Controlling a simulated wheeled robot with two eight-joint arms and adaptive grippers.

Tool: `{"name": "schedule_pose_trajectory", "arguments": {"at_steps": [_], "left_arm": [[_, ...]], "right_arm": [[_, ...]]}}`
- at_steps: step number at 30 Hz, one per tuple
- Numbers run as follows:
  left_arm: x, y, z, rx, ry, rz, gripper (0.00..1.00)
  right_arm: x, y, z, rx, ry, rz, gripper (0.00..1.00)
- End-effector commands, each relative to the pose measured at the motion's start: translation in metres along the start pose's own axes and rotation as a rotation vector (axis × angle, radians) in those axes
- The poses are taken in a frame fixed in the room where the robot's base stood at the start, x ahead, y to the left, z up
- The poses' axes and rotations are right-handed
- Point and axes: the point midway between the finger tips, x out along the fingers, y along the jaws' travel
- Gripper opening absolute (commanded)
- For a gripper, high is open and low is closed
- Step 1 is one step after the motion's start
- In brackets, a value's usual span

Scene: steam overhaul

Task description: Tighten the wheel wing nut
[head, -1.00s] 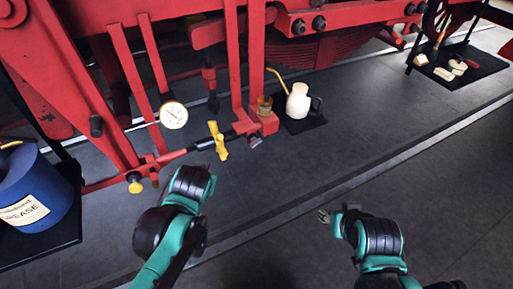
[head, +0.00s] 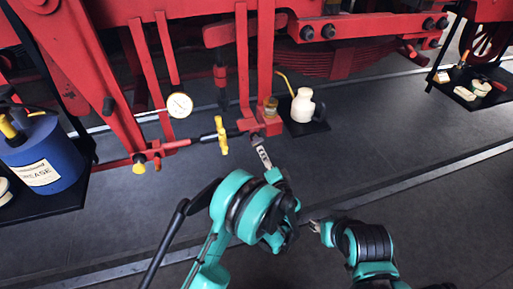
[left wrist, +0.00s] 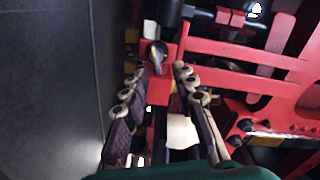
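A yellow wing nut (head: 221,135) sits on the dark and red horizontal rod under the locomotive. I cannot tell if it is the wheel wing nut. My left gripper (head: 261,150) reaches up to just below the red block (head: 270,127) at the rod's right end. In the left wrist view its two fingers (left wrist: 158,72) are apart, with a red block and a small shiny grey and yellow piece (left wrist: 155,54) beyond and between the tips. No grip on it shows. My right gripper (head: 315,226) is low over the floor; its fingers are too small to read.
A white oil can (head: 302,106) stands on a dark mat right of the block. A round gauge (head: 180,105) and a yellow knob (head: 139,164) are to the left. A blue grease tub (head: 45,160) is at far left.

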Motion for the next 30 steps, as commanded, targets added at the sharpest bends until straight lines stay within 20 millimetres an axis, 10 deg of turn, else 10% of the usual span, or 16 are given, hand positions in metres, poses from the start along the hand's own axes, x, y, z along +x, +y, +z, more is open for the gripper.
{"name": "schedule_pose_trajectory", "arguments": {"at_steps": [30], "left_arm": [[0.073, 0.009, -0.009, 0.017, 0.028, -0.028, 0.28]], "right_arm": [[0.018, 0.0, 0.013, 0.0, 0.0, 0.0, 0.41]]}}
